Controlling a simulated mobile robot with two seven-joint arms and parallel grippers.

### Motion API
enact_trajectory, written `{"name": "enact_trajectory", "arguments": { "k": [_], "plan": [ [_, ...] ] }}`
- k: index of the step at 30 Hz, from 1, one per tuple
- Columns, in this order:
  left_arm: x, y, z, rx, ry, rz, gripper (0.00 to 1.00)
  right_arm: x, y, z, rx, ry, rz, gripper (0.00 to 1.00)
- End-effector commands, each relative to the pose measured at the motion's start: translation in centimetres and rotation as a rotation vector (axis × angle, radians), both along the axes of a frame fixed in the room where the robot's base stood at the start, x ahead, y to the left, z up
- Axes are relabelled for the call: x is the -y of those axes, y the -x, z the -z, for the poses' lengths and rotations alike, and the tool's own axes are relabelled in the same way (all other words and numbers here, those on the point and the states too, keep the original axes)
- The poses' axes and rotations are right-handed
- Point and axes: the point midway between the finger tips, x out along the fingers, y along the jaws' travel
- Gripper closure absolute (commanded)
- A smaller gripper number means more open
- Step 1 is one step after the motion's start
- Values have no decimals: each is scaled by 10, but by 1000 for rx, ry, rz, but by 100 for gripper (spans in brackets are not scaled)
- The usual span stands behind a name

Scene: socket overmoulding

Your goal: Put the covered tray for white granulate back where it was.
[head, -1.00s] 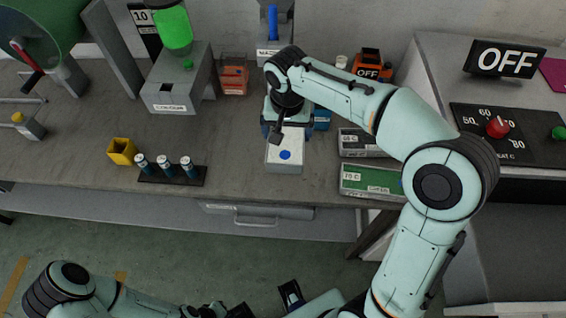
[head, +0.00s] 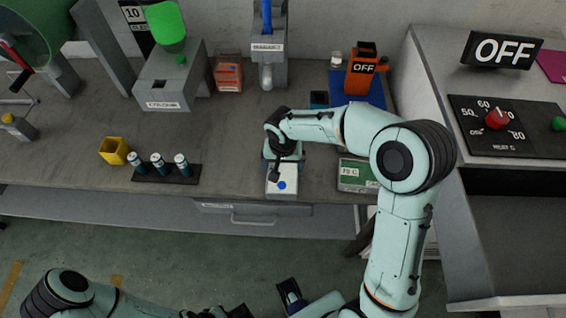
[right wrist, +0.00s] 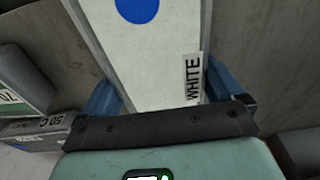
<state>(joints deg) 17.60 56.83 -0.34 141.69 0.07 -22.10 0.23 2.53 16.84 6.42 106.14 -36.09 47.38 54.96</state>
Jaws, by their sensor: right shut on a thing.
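The covered tray (head: 283,195) is a pale box with a blue dot on its lid, near the front edge of the bench. In the right wrist view the tray (right wrist: 155,55) shows its blue dot and a "WHITE" label. My right gripper (head: 284,160) is shut on the tray. Its blue fingers (right wrist: 162,92) lie on both sides of the tray at the labelled end. I cannot tell whether the tray touches the bench. My left arm shows at the bottom edge; its gripper (head: 240,311) is only partly visible, and its jaws cannot be read.
A green-topped box (head: 357,175) stands right of the tray. Left are a black rack with several vials (head: 166,172) and a yellow cup (head: 114,151).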

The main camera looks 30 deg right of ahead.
Motion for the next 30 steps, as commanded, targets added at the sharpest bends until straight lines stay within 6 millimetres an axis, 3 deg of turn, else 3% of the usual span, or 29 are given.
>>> {"name": "enact_trajectory", "arguments": {
  "k": [12,13,23,30],
  "plan": [
    [0,2,5,-2,0,0,100,0,-1,5,4,0,1,65],
    [0,1,4,-1,0,0,100,0,0,5,1,-1,1,0],
    [0,-1,-2,1,0,0,100,0,-1,-2,1,0,1,0],
    [0,-2,-5,2,0,0,100,-3,3,-45,9,-1,0,0]
  ]
}}
